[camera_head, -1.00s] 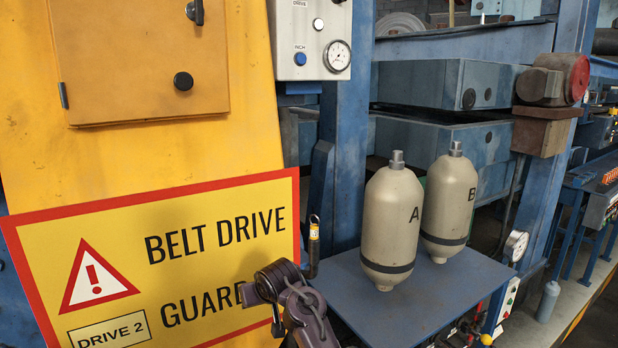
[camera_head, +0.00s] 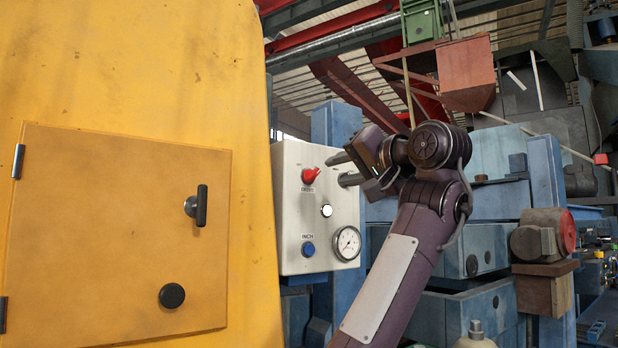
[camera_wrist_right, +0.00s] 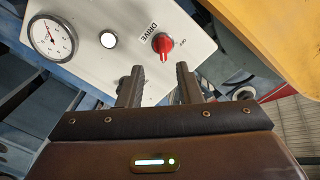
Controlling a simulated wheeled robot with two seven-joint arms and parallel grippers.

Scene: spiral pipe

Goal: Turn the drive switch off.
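The drive switch (camera_head: 311,175) is a red rotary knob on a pale control panel (camera_head: 291,222). Its handle slants up to the right in the head view. In the right wrist view the red knob (camera_wrist_right: 163,44) sits just beyond the fingertips, roughly centred between them. My right gripper (camera_head: 343,169) is beside the panel, to the right of the knob. In the right wrist view the gripper (camera_wrist_right: 159,72) is open, with nothing between its fingers. Contact with the knob is not visible. My left gripper is out of view.
Below the knob are a white button (camera_head: 327,210), a blue INCH button (camera_head: 308,249) and a gauge (camera_head: 347,243). A yellow guard (camera_head: 150,75) with a hatch and black handle (camera_head: 200,205) stands left of the panel. Blue machinery (camera_head: 480,240) lies behind my right arm.

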